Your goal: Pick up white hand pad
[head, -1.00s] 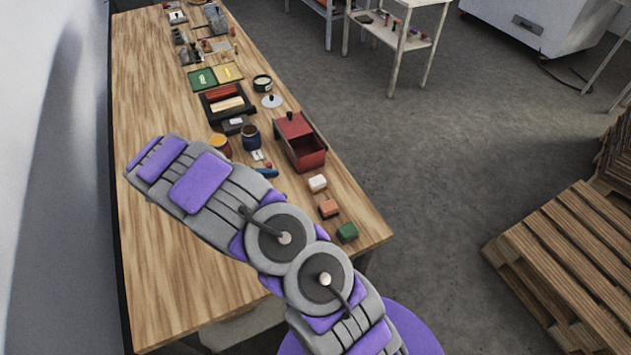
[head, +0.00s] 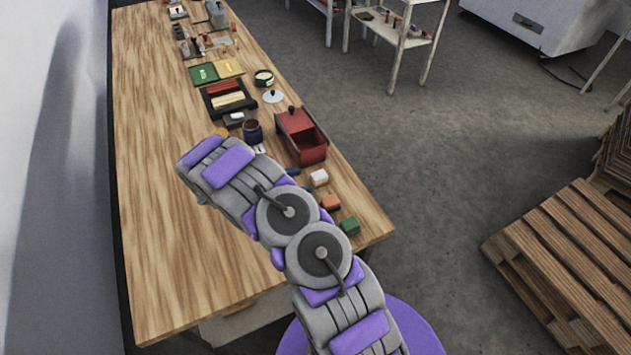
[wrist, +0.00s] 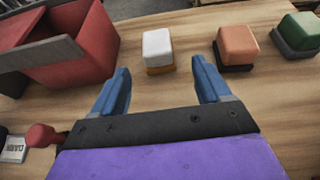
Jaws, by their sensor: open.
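The white hand pad (wrist: 157,46) is a small white block on a yellow-brown base. It stands on the wooden table, in the upper middle of the wrist view. It also shows in the head view (head: 319,177), right of my arm and below the red box. My gripper (wrist: 164,82) has two blue fingers spread apart with nothing between them. The pad lies just beyond the fingertips, roughly centred between them and apart from both. In the head view the gripper is mostly hidden by my arm; a bit of blue shows left of the pad.
An orange pad (wrist: 238,44) and a green pad (wrist: 299,32) stand right of the white one. An open red box (wrist: 75,45) stands close on the left. A red-knobbed object (wrist: 42,136) lies at lower left. The table's left part (head: 160,200) is bare.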

